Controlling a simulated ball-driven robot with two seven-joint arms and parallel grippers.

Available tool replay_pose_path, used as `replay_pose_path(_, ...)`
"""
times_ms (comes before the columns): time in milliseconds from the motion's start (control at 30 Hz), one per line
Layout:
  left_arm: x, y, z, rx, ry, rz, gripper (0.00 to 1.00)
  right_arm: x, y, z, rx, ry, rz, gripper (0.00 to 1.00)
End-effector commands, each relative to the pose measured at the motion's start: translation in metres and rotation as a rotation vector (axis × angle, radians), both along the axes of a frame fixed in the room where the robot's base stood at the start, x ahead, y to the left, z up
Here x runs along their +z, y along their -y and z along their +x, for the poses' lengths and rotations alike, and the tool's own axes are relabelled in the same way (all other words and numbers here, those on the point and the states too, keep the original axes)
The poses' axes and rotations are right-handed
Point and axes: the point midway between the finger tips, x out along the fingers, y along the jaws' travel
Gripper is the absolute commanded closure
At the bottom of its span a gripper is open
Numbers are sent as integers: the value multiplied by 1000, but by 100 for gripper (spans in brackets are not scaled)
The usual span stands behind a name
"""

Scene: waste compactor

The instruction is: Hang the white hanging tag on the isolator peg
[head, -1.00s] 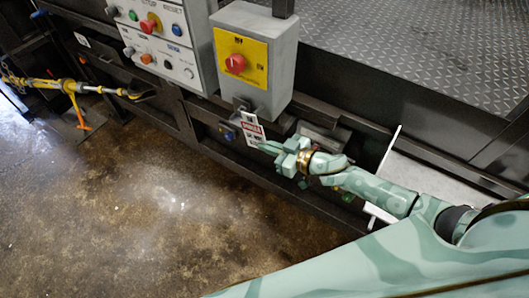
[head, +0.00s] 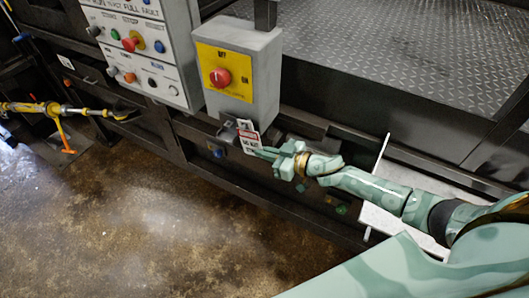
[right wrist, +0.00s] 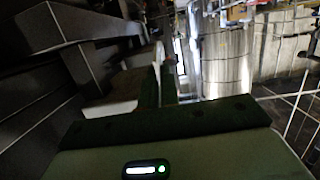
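The white tag (head: 249,141) with a red band and dark lettering stands upright just below the grey isolator box (head: 262,78). The box has a yellow plate and a red knob (head: 220,77). My right gripper (head: 265,153) reaches in from the right, its fingertips at the tag's lower right edge, and looks shut on it. In the right wrist view the fingers (right wrist: 160,82) are close together with a thin pale edge between them. Small grey metal parts (head: 229,130) show under the box beside the tag; I cannot make out the peg clearly or whether the tag touches it. My left gripper is not in view.
A control panel (head: 145,45) with coloured buttons is left of the isolator box. A dark frame rail (head: 225,172) with a blue knob (head: 217,151) runs below. A yellow rod-like device (head: 45,108) is at far left. The concrete floor (head: 170,225) is clear.

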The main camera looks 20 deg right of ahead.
Motion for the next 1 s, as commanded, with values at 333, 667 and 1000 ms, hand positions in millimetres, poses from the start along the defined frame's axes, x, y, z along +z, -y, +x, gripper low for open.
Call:
replay_pose_path(333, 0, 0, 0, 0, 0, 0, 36, 0, 0, 0, 0, 0, 0, 100)
replay_pose_path(667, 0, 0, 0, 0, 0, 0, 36, 0, 0, 0, 0, 0, 0, 71)
replay_pose_path(1000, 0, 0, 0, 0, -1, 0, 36, 5, 21, -27, 0, -5, -2, 71)
